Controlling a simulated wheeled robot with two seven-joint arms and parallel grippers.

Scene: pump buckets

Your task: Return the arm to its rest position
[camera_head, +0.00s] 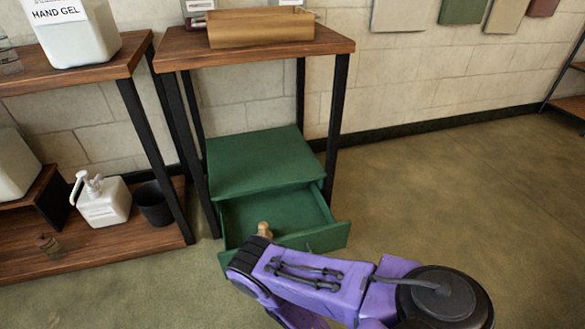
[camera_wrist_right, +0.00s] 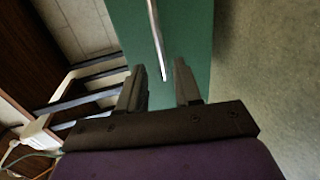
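My right arm (camera_head: 330,280), purple with black joints, reaches in from the lower right in the head view. Its end is in front of the green cabinet's pulled-out drawer (camera_head: 322,238), covering part of the drawer front. My right gripper (camera_wrist_right: 160,85) shows in the right wrist view with its two dark fingers apart. A thin metal bar, seemingly a handle (camera_wrist_right: 156,35), runs down a green panel (camera_wrist_right: 187,35) and ends in the gap between the fingertips. I cannot tell whether the fingers touch it; they are not closed on it. My left gripper is in neither view.
The green cabinet (camera_head: 258,160) stands under a wooden table (camera_head: 180,50) with black legs. A left shelf holds a white pump bottle (camera_head: 103,205) and a dark cup (camera_head: 153,205). A small tan object (camera_head: 264,229) shows by the drawer. Floor at right is clear.

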